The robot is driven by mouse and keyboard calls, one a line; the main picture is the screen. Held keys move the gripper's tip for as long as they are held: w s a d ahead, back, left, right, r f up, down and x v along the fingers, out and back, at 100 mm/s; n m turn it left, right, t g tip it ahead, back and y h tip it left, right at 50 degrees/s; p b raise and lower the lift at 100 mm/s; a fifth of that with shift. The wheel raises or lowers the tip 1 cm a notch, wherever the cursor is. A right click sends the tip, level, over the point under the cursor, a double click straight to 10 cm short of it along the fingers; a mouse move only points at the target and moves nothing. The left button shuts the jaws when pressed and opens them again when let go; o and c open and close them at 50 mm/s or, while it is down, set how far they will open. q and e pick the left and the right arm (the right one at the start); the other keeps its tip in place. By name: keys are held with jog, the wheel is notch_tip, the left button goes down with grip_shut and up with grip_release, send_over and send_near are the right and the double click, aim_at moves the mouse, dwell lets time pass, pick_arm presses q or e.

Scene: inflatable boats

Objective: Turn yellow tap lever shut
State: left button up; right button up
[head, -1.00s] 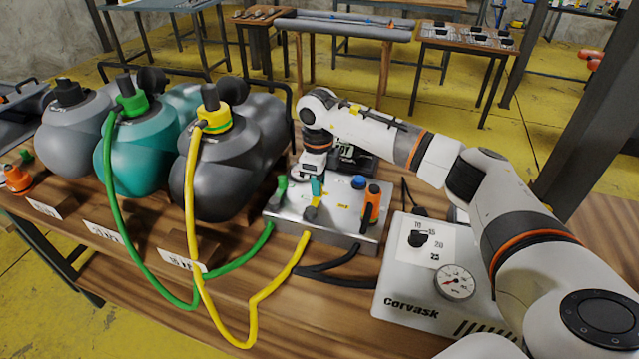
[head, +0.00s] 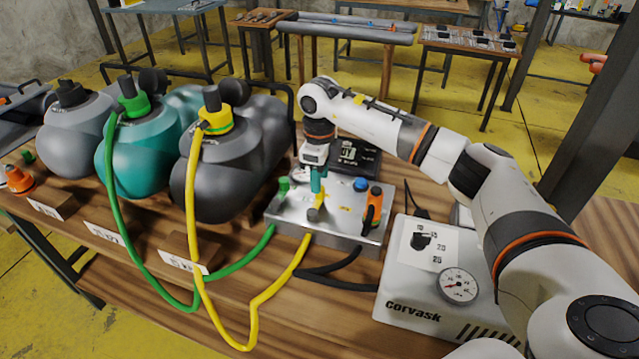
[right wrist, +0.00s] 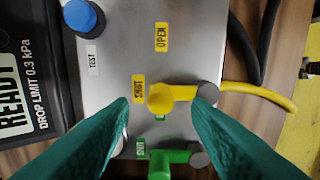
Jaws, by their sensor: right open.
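The yellow tap lever (right wrist: 165,97) is on the grey metal manifold box (right wrist: 115,55). In the right wrist view its rounded end is beside the SHUT label (right wrist: 138,88), and a yellow part runs right to a grey fitting (right wrist: 207,93). The OPEN label (right wrist: 161,37) is farther up. In the head view the yellow lever (head: 321,200) is partly hidden by the fingers. My right gripper (head: 317,190) points down over it. In the right wrist view the teal fingers of the right gripper (right wrist: 160,108) are open, one on each side of the lever; contact is not clear.
A green tap (right wrist: 165,160) is close beside the fingers. A blue knob (head: 360,184) and an orange-and-black part (head: 372,205) are on the box. A black READY display (head: 357,153) stands behind. Yellow hose (head: 290,275) and the Corvask pump unit (head: 410,290) are in front and right.

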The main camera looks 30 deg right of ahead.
notch_tip(320, 180, up, 10)
jog(key=b, duration=0.1)
jog(key=shift+f, duration=0.25)
dwell(0.4)
